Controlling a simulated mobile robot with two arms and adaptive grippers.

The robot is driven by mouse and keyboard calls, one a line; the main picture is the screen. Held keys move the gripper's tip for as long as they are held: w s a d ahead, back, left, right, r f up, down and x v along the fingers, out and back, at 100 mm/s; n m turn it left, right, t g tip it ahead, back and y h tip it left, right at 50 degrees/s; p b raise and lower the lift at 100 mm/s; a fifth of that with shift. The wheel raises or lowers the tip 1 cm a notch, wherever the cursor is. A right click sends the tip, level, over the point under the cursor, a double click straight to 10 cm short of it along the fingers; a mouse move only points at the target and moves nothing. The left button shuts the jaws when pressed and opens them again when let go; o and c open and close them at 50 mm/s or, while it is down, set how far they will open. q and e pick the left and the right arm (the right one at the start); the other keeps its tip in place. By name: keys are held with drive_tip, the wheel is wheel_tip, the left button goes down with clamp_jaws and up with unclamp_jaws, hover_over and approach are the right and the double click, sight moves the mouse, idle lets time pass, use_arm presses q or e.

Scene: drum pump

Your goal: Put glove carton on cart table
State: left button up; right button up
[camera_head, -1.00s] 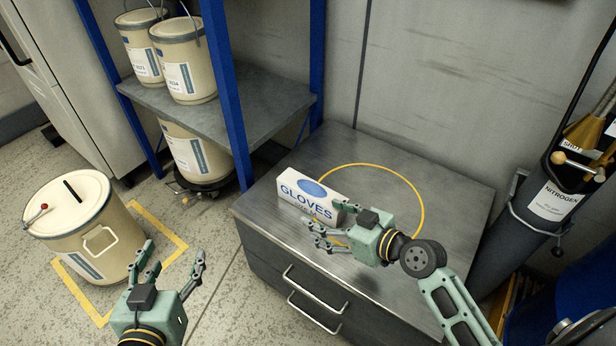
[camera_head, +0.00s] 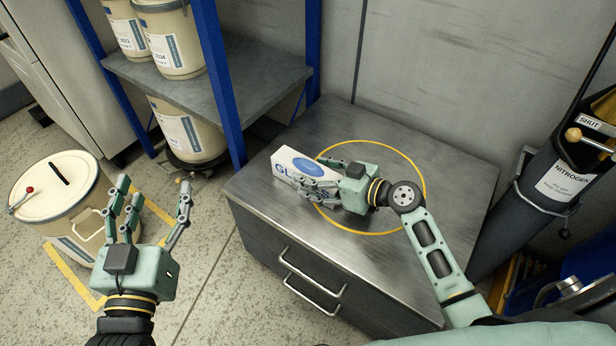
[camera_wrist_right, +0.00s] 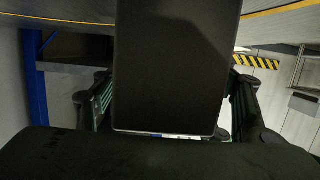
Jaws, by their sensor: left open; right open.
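The glove carton (camera_head: 290,167) is a white box with a blue oval, on the metal top of the cart table (camera_head: 262,199). It lies at the left part of the top, across the left side of the yellow ring (camera_head: 409,176). My right gripper (camera_head: 321,178) is open, with its fingers at the carton's right end and hiding part of its lettering. In the right wrist view a dark box face (camera_wrist_right: 175,65), which seems to be the carton, fills the middle between the fingers. My left gripper (camera_head: 150,215) is open and empty above the floor at the left.
A lidded drum (camera_head: 66,200) stands on the floor at the left by yellow tape. A blue-framed shelf (camera_head: 180,82) with several pails is behind. A nitrogen cylinder (camera_head: 545,185) stands right of the table. The right part of the tabletop is clear.

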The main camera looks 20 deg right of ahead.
drive_tip(key=shift+w+a+f, duration=0.15)
drive_tip(key=shift+w+a, duration=0.15)
drive_tip(key=shift+w, duration=0.05)
drive_tip(key=c, duration=1.6)
